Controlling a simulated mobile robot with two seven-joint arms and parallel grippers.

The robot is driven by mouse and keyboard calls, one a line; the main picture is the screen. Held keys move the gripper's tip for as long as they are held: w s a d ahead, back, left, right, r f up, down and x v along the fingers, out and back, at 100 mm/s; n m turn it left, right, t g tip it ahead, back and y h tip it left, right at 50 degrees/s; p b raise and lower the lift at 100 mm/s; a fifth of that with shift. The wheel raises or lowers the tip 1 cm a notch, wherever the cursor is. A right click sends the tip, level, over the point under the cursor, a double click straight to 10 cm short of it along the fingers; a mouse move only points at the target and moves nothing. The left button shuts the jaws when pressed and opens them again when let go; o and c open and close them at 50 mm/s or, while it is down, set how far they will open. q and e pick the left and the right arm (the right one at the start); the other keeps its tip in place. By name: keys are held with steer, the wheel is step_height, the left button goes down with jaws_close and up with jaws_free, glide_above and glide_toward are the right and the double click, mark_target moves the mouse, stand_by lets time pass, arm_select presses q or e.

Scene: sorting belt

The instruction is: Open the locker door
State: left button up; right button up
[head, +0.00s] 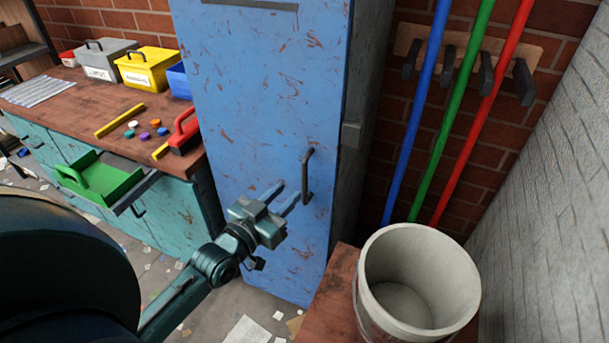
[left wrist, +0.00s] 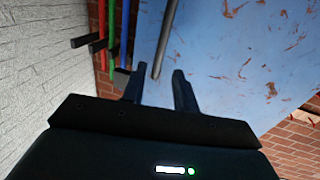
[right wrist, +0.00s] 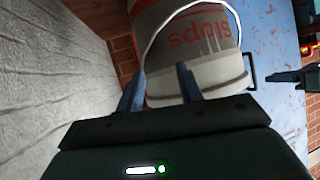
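The tall blue locker door (head: 255,110), scuffed with rust marks, is closed. Its dark vertical handle (head: 307,175) is near the door's right edge. My left gripper (head: 290,192) is open at the lower part of the handle. In the left wrist view the handle (left wrist: 166,38) shows between the two spread fingers (left wrist: 156,80), closer to the left one; I cannot tell whether they touch. My right gripper (right wrist: 158,80) is open and empty, facing the bucket, and is outside the head view. The right wrist view also shows the handle (right wrist: 252,72).
A pale bucket (head: 418,275), lettered "Slops" in the right wrist view, stands on a wooden surface (head: 325,308) at front right. Blue, green and red poles (head: 458,110) hang right of the locker. A workbench (head: 90,117) with boxes is left. Papers litter the floor.

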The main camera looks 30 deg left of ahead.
mark_target(303, 178)
arm_select(q)
steer(key=w, duration=0.5)
steer(key=w+d, duration=0.1)
steer(key=w, duration=0.1)
steer(key=shift+w+d, duration=0.1)
steer(key=shift+w, duration=0.3)
jaws_close()
